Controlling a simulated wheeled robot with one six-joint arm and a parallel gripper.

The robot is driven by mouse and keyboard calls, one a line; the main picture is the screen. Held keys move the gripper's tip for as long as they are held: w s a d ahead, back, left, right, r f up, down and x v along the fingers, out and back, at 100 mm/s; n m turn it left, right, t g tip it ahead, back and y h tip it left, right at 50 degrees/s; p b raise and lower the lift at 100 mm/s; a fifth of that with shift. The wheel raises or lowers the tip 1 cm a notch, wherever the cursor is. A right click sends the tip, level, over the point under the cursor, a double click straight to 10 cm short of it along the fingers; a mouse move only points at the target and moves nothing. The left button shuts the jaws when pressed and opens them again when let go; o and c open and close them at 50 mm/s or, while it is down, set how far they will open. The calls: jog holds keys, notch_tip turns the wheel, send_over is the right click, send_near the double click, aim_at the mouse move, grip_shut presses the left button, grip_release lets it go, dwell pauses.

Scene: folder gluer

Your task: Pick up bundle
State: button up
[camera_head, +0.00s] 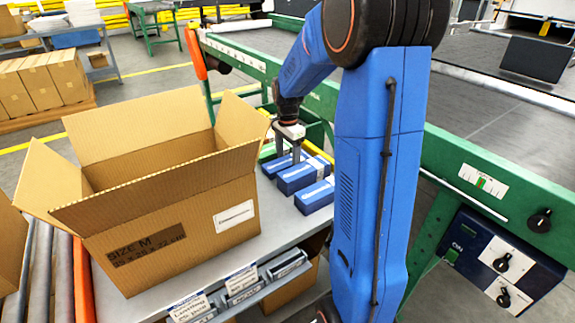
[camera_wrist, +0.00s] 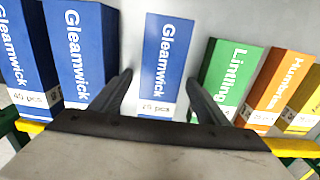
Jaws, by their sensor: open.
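Several blue bundles marked Gleamwick lie in a row on the grey table. The farthest blue bundle (camera_head: 278,165) is under my gripper (camera_head: 288,151), and it fills the middle of the wrist view (camera_wrist: 164,55). My gripper's two fingers are spread, one on each side of this bundle's near end in the wrist view (camera_wrist: 159,78). They look apart from its sides, and I cannot tell how far down they reach. Two more blue bundles show nearer in the head view (camera_head: 297,178) (camera_head: 315,196) and to the left in the wrist view.
A green Lintling bundle (camera_wrist: 230,75) sits close right of the middle blue one, then an orange bundle (camera_wrist: 280,88) and a yellow one (camera_wrist: 302,108). An open cardboard box (camera_head: 165,215) stands left on the table (camera_head: 275,242). A green machine frame (camera_head: 470,185) is at right.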

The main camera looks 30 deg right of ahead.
jog(key=shift+c, duration=0.6)
jog(key=c, duration=1.1)
